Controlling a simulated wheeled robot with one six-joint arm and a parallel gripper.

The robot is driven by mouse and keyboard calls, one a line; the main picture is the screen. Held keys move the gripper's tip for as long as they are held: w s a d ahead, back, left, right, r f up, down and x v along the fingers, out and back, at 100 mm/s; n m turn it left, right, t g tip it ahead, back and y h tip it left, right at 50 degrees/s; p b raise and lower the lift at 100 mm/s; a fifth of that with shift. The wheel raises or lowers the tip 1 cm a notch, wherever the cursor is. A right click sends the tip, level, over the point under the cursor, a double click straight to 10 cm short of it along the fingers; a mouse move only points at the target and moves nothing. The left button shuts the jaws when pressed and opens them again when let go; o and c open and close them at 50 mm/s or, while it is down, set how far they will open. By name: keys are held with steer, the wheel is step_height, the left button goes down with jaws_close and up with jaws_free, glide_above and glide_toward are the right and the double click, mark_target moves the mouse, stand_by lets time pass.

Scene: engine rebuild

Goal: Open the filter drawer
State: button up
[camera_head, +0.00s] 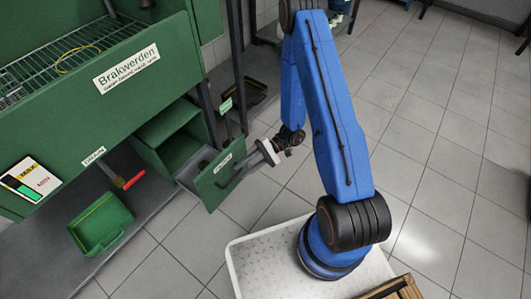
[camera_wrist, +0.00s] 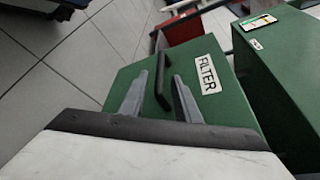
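The filter drawer (camera_head: 212,182) is a green box with a white label on its front, and it stands pulled out from its green housing (camera_head: 165,133). Part of its inside shows, with something dark in it. In the wrist view the drawer front (camera_wrist: 222,108) carries a FILTER label (camera_wrist: 207,74) and a black bar handle (camera_wrist: 161,82). My gripper (camera_wrist: 161,75) is at the drawer front, with one finger on each side of the handle. Gaps show between the fingers and the bar, so it looks open around it. In the head view my gripper (camera_head: 240,170) reaches the drawer from the right.
The green bench (camera_head: 125,78) with a Brakwerden sign (camera_head: 126,66) stands at the left. Below it are a red-handled valve (camera_head: 134,180) and a green open bin (camera_head: 101,223). A dark tray (camera_head: 252,91) lies behind the drawer.

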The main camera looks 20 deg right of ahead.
steer(key=v, duration=1.2)
steer(key=shift+d, duration=0.25)
steer(key=shift+w+r, duration=0.1)
steer(key=s+d+r+n+h, duration=0.1)
steer(key=s+r+n+h, duration=0.2)
steer(key=r, duration=0.9)
steer(key=s+r+n+h, duration=0.1)
steer(key=s+r+h, duration=0.35)
steer(key=r, duration=0.75)
steer(key=s+d+r+t+h, duration=0.2)
steer(key=s+r+t+h, duration=0.1)
steer(key=s+r, duration=0.3)
steer(key=s+d+r+t+h, duration=0.3)
steer(key=s+r+t, duration=0.3)
steer(key=r, duration=0.5)
steer(key=shift+s+r+m+h, duration=0.25)
steer(key=shift+s+m+h, duration=0.05)
steer(key=shift+s+h, duration=0.4)
